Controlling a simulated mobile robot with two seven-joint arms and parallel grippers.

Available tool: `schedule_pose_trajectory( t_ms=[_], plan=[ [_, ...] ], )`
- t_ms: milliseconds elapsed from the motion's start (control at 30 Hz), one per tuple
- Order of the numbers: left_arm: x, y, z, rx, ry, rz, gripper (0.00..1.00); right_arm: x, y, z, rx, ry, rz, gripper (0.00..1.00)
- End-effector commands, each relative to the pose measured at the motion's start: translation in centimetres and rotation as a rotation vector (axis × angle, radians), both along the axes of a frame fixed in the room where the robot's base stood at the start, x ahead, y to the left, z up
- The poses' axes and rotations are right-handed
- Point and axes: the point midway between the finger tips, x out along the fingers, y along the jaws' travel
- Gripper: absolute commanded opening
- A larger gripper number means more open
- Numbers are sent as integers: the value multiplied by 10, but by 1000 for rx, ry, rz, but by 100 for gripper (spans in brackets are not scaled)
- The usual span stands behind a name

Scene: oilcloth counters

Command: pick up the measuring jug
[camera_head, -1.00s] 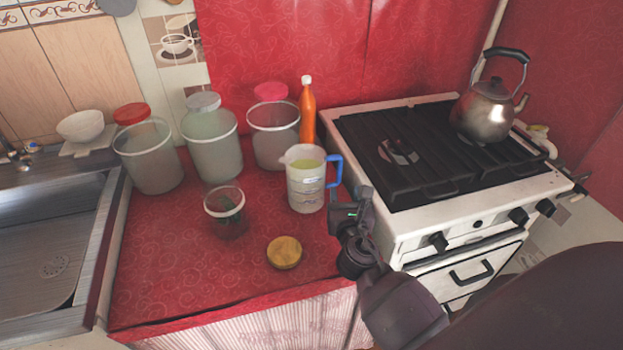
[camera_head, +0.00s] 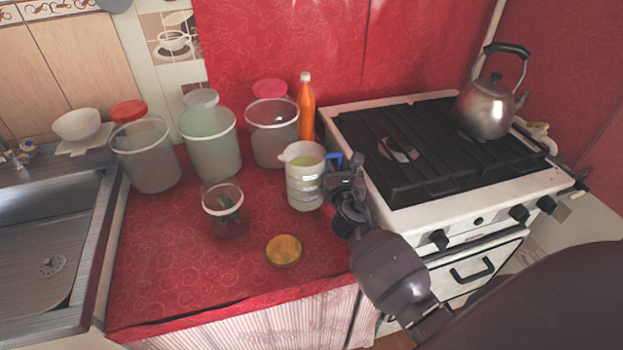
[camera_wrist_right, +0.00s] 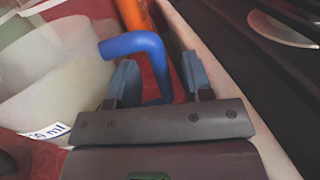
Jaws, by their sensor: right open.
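The measuring jug (camera_head: 304,180) is a pale translucent jug with a blue handle (camera_head: 334,158), upright on the red counter near the stove. In the right wrist view the jug (camera_wrist_right: 50,85) is on the left and its blue handle (camera_wrist_right: 136,45) reaches toward the fingers. My right gripper (camera_head: 340,172) is at the handle side of the jug and hides part of the handle. In the wrist view the right gripper (camera_wrist_right: 158,80) is open, with the lower handle showing between its two fingers. I cannot tell whether they touch it. My left gripper is not in view.
The stove (camera_head: 470,225) with a kettle (camera_head: 484,106) stands close on the right. Several large jars and an orange bottle (camera_head: 306,106) line the back. A glass (camera_head: 222,203) and a round yellow-brown lid (camera_head: 284,250) are nearer. The counter's front left (camera_head: 170,270) is clear.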

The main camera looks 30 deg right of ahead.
Motion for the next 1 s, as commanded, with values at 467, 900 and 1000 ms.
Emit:
schedule_pose_trajectory(
  t_ms=[467, 900, 1000],
  plan=[
    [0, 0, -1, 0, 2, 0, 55, 0, 0, 0, 1, 0, 0, 0],
    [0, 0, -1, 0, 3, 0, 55, -1, 0, 0, 1, 0, -1, 0],
    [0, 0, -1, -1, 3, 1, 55, -1, 0, 0, 1, 0, -1, 0]
  ],
)
